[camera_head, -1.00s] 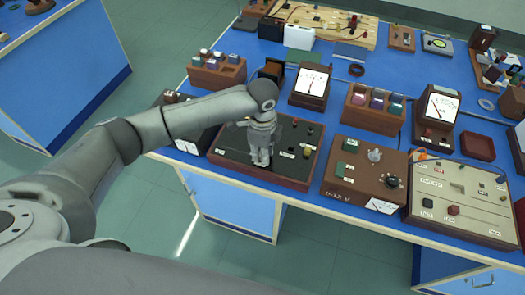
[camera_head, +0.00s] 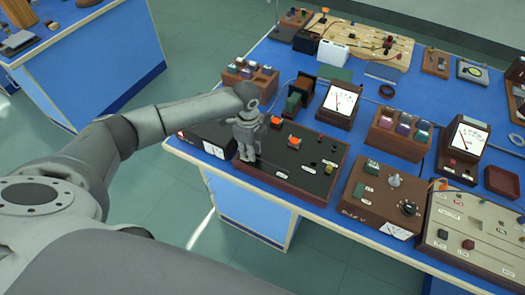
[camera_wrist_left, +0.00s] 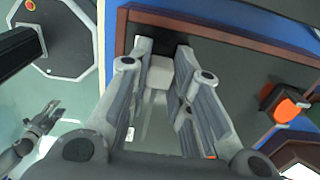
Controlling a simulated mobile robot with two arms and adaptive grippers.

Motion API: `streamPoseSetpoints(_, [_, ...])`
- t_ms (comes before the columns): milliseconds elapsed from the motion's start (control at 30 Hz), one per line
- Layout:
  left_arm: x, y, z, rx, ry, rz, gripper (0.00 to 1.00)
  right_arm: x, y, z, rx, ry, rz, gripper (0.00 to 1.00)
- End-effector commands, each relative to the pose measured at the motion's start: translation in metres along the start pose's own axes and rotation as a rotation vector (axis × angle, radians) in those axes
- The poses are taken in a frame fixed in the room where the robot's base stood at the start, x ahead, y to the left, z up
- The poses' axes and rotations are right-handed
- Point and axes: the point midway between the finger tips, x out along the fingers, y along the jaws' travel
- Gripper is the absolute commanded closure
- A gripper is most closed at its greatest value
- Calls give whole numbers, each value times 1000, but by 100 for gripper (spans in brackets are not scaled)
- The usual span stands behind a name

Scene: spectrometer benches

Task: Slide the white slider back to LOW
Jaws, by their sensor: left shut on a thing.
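My left gripper (camera_head: 246,158) points down over the left end of the dark panel in the brown wooden frame (camera_head: 318,152). In the left wrist view its fingers (camera_wrist_left: 163,62) are shut on a pale block, which I take to be the white slider (camera_wrist_left: 158,74), close to the panel's edge. In the head view the gripper hides the slider. The LOW label cannot be read. My right gripper (camera_wrist_left: 50,116) seems to show small at the lower left of the left wrist view, over the floor; its jaws are unclear.
Orange parts (camera_head: 292,141) stand on the panel right of my left gripper. A black meter box (camera_head: 208,138) is close on its left. A wooden block with colored pieces (camera_head: 250,82) and a meter (camera_head: 340,104) stand behind. A brown knob box (camera_head: 382,196) is to the right.

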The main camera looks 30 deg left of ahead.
Motion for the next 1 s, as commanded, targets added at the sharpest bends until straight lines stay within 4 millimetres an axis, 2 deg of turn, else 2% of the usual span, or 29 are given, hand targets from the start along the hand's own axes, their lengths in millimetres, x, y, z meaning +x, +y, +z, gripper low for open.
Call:
streamPoseSetpoints(33, [0, 0, 6, -3, -10, 0, 100, 0, 0, 0, 0, 0, 0, 58])
streamPoseSetpoints(267, [-1, -1, 7, -3, -12, -1, 100, 0, 1, 0, 0, 0, 1, 58])
streamPoseSetpoints(300, [-1, -1, 7, -4, -12, -1, 78, 0, 1, 0, 0, 0, 1, 58])
streamPoseSetpoints(467, [0, -1, 6, -3, -10, -1, 59, 0, 1, 0, 0, 0, 1, 58])
streamPoseSetpoints(800, [-3, -1, 4, -2, -7, -1, 59, 0, 1, 0, -1, 0, 1, 58])
streamPoseSetpoints(867, [-7, -1, 4, -2, -7, -2, 59, 0, 1, 0, 0, 0, 1, 58])
streamPoseSetpoints(1000, [-30, -1, 4, -2, -6, -4, 59, 0, 0, 0, 0, 0, 0, 58])
